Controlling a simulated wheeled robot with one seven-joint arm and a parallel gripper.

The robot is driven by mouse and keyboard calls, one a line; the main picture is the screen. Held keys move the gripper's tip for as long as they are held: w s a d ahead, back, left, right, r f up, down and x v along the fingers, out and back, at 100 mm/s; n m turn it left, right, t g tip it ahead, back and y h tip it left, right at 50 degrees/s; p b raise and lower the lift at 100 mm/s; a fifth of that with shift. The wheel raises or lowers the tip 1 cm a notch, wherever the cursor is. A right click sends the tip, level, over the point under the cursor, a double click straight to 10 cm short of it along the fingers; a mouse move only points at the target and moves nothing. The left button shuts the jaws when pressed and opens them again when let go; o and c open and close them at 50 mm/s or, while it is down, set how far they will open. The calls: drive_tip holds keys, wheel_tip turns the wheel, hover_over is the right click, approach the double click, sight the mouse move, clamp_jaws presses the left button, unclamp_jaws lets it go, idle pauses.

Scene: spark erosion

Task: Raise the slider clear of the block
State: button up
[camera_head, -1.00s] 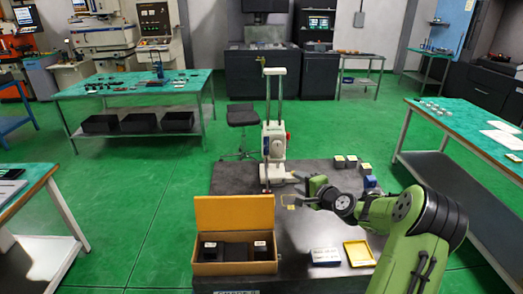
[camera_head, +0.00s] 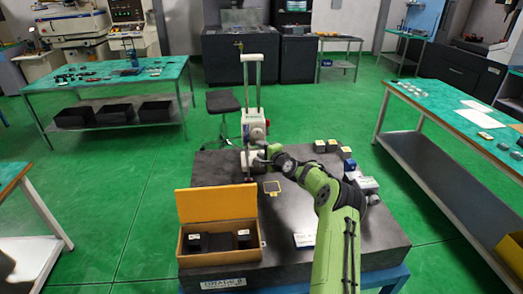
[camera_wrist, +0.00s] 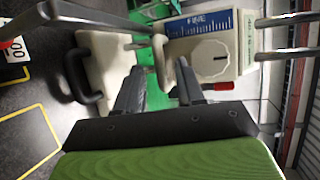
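The height gauge (camera_head: 253,125) stands upright at the back of the dark granite plate, with two tall columns. Its slider (camera_wrist: 212,58), a pale box with a dial and a blue scale, shows in the wrist view, which sees the gauge sideways. The pale gauge base (camera_wrist: 108,62) with a black handle is to its left. My gripper (camera_wrist: 158,85) is beside the slider, its two dark fingers apart with a pale curved part of the slider beyond the gap. I cannot tell if they touch it. A block marked with red and "00" (camera_wrist: 12,48) is partly visible at the left edge.
An open orange case (camera_head: 220,240) sits at the plate's front left. Small blocks (camera_head: 333,146) stand at the back right. A yellow outline (camera_head: 272,187) marks the plate near the gauge. The plate (camera_head: 290,225) has bare room in the middle.

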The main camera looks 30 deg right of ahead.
drive_tip(key=shift+w, duration=0.2)
drive_tip(key=shift+c, duration=0.2)
clamp_jaws()
